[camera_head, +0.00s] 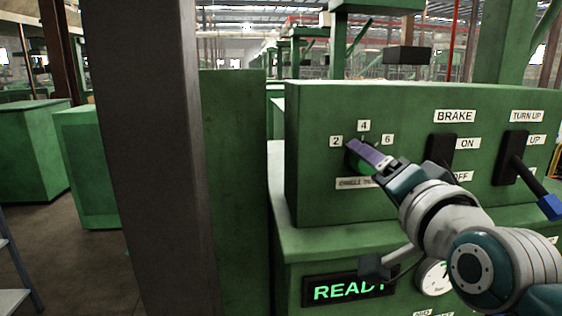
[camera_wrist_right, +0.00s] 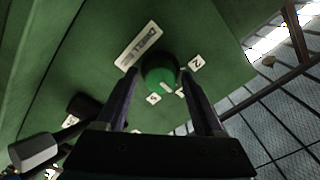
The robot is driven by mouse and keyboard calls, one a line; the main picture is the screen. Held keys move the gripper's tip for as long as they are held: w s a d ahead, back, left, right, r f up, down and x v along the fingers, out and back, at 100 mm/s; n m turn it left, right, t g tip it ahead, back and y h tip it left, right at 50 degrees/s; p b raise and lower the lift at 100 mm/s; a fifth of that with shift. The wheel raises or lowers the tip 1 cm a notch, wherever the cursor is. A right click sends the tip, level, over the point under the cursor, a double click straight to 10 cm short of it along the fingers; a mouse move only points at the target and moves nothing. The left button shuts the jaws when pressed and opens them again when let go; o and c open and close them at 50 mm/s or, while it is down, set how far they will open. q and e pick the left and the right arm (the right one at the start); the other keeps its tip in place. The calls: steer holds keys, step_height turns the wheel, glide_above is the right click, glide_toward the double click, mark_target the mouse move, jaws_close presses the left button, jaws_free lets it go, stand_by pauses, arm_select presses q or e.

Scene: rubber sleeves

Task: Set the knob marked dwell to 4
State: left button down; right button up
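The dwell knob is green (camera_wrist_right: 160,73) with a white mark on its face; it is partly covered in the head view (camera_head: 357,162). Labels 2 (camera_head: 336,141), 4 (camera_head: 364,126) and 6 (camera_head: 387,139) stand around it. In the right wrist view the mark lies on the side toward 4 and 6; its exact setting is hard to tell. The name plate (camera_wrist_right: 139,46) below the knob is only partly readable. My right gripper (camera_wrist_right: 160,78) is open, its two fingers on either side of the knob; contact is unclear. My left gripper is out of view.
Right of the knob are the BRAKE switch plate (camera_head: 440,149) and the TURN UP lever with a blue end (camera_head: 550,206). A grey-headed lever (camera_head: 375,267) sticks out below my right arm. A READY display (camera_head: 347,290) is lower down. A dark column (camera_head: 160,150) stands left.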

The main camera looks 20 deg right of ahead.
steer(key=shift+o, duration=0.6)
steer(key=b+v, duration=0.1)
steer(key=v, duration=0.9)
steer(key=shift+b, duration=0.4)
steer(key=shift+d, duration=0.1)
